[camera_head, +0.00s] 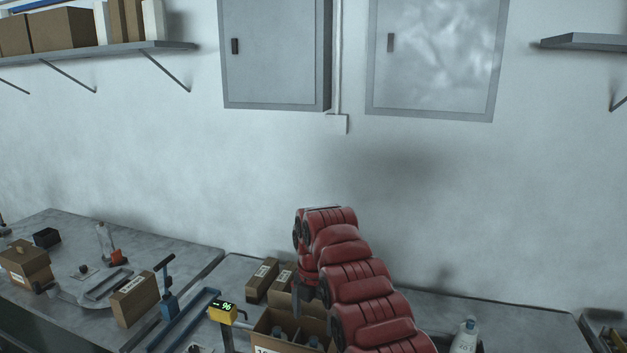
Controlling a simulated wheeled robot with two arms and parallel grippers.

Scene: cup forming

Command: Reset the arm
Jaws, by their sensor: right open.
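My red right arm reaches up from the bottom of the head view and bends over the workbench. My right gripper (310,292) hangs at the arm's far end, pointing down, and is open. It appears just above or behind an open cardboard box (262,335) that holds several dark-topped items. I cannot tell the exact gap between them. The arm hides part of the box and of the bench behind it. I see nothing between the fingers. My left gripper is not in view.
Small cartons (262,279) stand left of the gripper. A yellow device (222,313) with a lit display stands by the box. A white bottle (465,337) stands at right. Bare bench (520,320) lies beyond it.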

